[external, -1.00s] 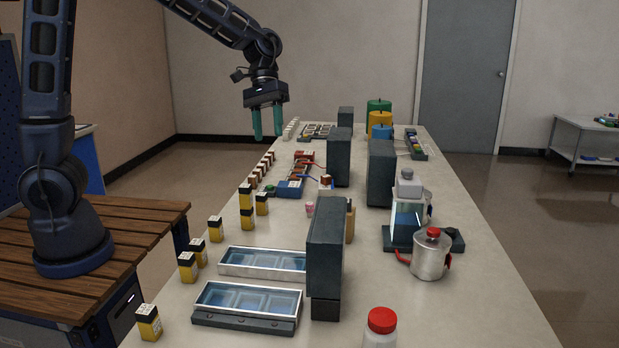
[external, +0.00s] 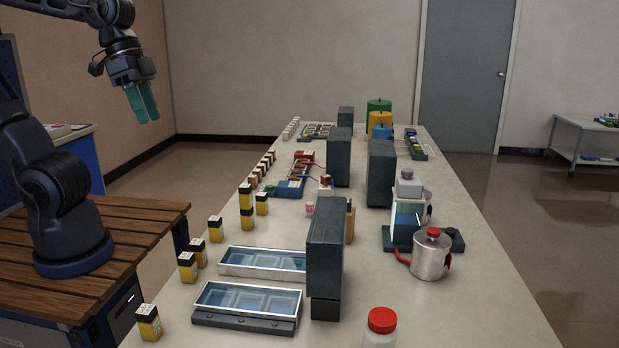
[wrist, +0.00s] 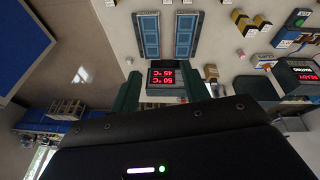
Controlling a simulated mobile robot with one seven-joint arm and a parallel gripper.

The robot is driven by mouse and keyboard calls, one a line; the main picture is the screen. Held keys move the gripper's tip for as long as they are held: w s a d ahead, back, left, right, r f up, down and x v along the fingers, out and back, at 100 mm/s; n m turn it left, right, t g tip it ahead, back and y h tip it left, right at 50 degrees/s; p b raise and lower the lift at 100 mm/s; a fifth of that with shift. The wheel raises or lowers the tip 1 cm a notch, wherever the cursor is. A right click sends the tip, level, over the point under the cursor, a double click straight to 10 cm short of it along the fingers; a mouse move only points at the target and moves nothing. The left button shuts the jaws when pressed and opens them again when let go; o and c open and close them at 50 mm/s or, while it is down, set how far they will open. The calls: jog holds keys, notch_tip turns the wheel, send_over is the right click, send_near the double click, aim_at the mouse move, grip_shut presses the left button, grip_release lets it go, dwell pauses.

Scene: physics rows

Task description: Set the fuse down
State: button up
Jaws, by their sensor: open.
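My gripper (external: 147,119) is open, with its two teal fingers pointing down in the external view. It is raised in the air left of the long table (external: 440,300), clear of everything on it. The fingers also show in the wrist view (wrist: 172,74), spread apart with nothing held between them. I cannot pick out the fuse for certain. Small parts that are hard to tell apart stand on the table, including a row of brown and white blocks (external: 262,168) along the left edge and blue and red modules with wires (external: 290,188).
Two blue-windowed trays (external: 245,300) lie in front. Tall dark boxes (external: 324,255) stand mid-table. A metal pot (external: 430,255) and red-capped bottle (external: 381,325) are at the right. The wrist view shows a red-digit display (wrist: 167,80).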

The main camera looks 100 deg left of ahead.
jog(key=shift+s+d+f+m+t+y, duration=0.1)
jog(key=shift+s+d+m+t, duration=0.2)
jog(key=shift+s, duration=0.4)
jog(key=shift+s+d+f+m+t+y, duration=0.15)
jog(key=shift+s+m, duration=0.3)
jog(key=shift+s, duration=0.3)
jog(key=shift+s+d+f+m+t+y, duration=0.1)
jog(key=shift+s+d+m, duration=0.2)
jog(key=shift+s, duration=0.4)
jog(key=shift+a, duration=0.1)
